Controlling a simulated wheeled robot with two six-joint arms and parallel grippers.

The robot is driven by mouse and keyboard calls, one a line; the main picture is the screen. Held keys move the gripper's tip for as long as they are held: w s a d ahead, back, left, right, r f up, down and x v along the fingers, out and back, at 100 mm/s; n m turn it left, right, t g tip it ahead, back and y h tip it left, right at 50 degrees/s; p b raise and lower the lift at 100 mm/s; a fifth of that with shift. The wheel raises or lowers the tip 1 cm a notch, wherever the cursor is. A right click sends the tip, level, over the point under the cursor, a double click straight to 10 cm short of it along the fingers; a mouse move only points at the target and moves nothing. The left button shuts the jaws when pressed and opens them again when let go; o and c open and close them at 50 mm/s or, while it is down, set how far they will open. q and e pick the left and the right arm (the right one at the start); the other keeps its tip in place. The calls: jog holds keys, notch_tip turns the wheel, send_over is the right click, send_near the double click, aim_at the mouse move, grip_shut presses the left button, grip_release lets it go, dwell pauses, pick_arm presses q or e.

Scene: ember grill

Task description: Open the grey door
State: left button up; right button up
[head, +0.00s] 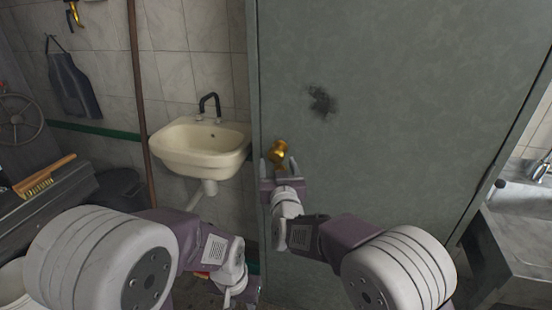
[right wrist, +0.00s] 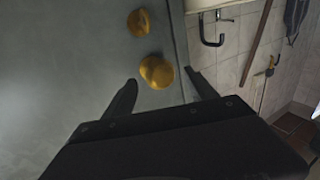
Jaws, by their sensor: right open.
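The grey door (head: 400,130) fills the right half of the head view and looks closed, with a dark smudge on it. A brass knob (head: 279,150) sits near its left edge. My right gripper (head: 278,167) is open, its fingers on either side of the knob's lower part in the head view. In the right wrist view the knob (right wrist: 157,71) is just beyond and between the open fingertips; contact is not visible. A second brass piece (right wrist: 138,22) shows farther up the door there. My left gripper (head: 229,296) points down at the bottom, its jaws unclear.
A cream sink (head: 200,148) with a black tap hangs on the tiled wall left of the door. A brown pole (head: 141,100) stands beside it. A brush (head: 40,178) lies on a dark bench at left. A grey basin (head: 520,220) stands at right.

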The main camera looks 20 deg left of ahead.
aim_at(276, 160)
jog(key=x, duration=0.4)
jog(key=shift+w+a, duration=0.15)
jog(key=shift+w, duration=0.2)
grip_shut()
